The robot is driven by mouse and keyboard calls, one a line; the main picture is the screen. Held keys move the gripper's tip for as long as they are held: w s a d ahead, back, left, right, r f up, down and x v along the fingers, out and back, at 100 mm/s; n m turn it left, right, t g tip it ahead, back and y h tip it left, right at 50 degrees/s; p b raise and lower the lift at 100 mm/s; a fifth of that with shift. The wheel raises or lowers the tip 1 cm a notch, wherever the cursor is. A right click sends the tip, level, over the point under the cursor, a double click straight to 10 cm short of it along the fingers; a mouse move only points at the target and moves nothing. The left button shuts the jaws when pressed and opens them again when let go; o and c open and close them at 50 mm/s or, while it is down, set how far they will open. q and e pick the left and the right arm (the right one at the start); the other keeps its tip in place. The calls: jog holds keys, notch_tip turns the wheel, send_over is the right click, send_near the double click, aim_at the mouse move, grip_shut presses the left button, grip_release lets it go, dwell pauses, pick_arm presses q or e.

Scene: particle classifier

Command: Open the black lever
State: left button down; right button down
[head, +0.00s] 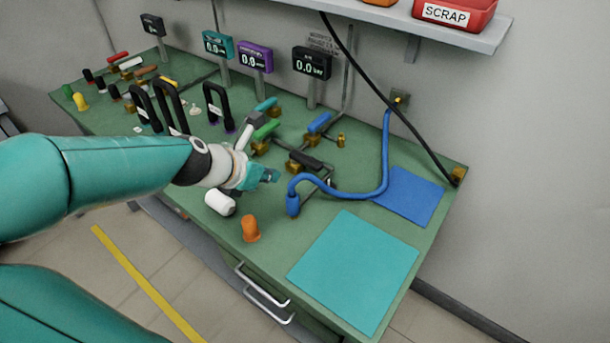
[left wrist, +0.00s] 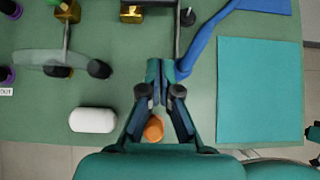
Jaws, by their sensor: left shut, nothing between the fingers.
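A black lever (head: 305,160) lies over a brass valve (head: 294,168) near the middle of the green bench in the head view. In the left wrist view a brass valve (left wrist: 132,13) shows at the top edge; its handle is mostly cut off. My left gripper (head: 267,175) is shut and empty, a short way left of and nearer than the black lever, apart from it as far as I can tell. In the left wrist view its fingertips (left wrist: 160,72) are together over bare bench.
A blue hose (head: 345,196) curves just right of my gripper. A white cylinder (head: 220,201) and an orange plug (head: 251,229) stand close by. Green (head: 266,130) and blue (head: 319,122) handles sit behind. A teal mat (head: 355,270) leaves free room at front right.

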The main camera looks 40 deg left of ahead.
aim_at(306, 163)
pick_arm(q)
jog(key=shift+r, duration=0.1)
jog(key=b+x, duration=0.4)
jog(key=x, duration=0.6)
jog(key=shift+w+f+b, duration=0.1)
jog(key=shift+f+b, duration=0.3)
jog(key=shift+f, duration=0.1)
jog(key=shift+w+a+r+p, duration=0.1)
jog(key=shift+w+r+p, duration=0.15)
jog(key=shift+w+p, duration=0.3)
jog(key=shift+w+r+p, duration=0.25)
jog(key=shift+w+p, duration=0.1)
jog(key=shift+w, duration=0.3)
jog(key=shift+w+a+f, duration=0.1)
jog(key=shift+w, duration=0.55)
